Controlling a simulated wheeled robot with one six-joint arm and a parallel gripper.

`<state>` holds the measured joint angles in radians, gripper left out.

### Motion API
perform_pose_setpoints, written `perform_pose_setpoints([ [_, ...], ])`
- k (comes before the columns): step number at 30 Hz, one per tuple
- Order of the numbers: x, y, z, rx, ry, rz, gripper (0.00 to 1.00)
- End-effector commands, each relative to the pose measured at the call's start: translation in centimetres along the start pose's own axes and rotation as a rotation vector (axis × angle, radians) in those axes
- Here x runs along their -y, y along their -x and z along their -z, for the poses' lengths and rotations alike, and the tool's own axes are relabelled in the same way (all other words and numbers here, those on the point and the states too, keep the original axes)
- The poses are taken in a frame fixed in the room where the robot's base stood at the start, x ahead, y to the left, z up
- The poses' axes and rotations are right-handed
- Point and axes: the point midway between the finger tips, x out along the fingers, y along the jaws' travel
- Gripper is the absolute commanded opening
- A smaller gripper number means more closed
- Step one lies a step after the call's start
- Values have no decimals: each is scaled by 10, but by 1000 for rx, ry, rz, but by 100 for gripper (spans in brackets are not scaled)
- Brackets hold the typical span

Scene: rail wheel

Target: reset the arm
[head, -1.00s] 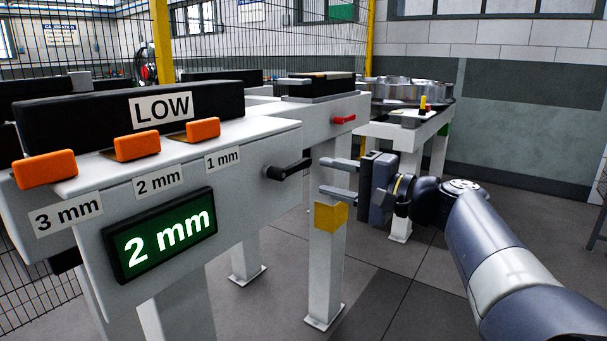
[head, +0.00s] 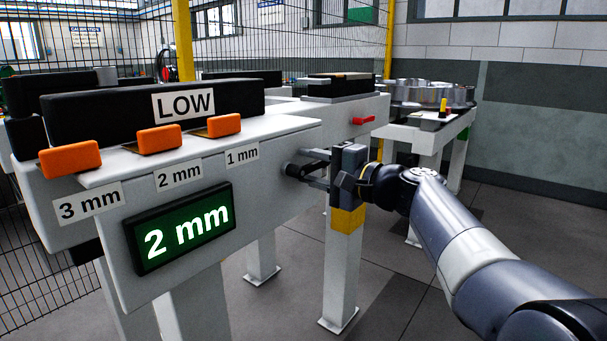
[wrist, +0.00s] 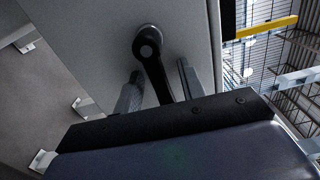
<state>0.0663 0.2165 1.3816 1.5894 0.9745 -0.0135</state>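My gripper (head: 314,169) is at the end face of the white machine, at the black lever (head: 292,170). In the wrist view, the lever (wrist: 152,60) hangs from its round pivot, tilted slightly, between the two fingers of my gripper (wrist: 158,86). The fingers are apart, with a gap visible on the right side of the lever; whether the left finger touches it is unclear. The lower end of the lever is hidden behind the gripper body. My arm comes in from the lower right in the head view.
The white machine (head: 290,135) carries orange buttons (head: 158,139), a "LOW" sign (head: 183,105) and a green display (head: 185,228) reading "2 mm". A red lever (head: 363,121) sits further back. A white post with a yellow block (head: 347,218) stands below my gripper.

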Motion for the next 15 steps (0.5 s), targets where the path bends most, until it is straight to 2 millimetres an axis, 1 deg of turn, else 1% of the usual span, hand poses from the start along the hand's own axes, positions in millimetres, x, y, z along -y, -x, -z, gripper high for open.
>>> perform_pose_setpoints([
  [6,0,1,0,-1,34,0,38],
  [11,3,28,1,-4,36,0,38],
  [15,4,56,1,-5,35,0,38],
])
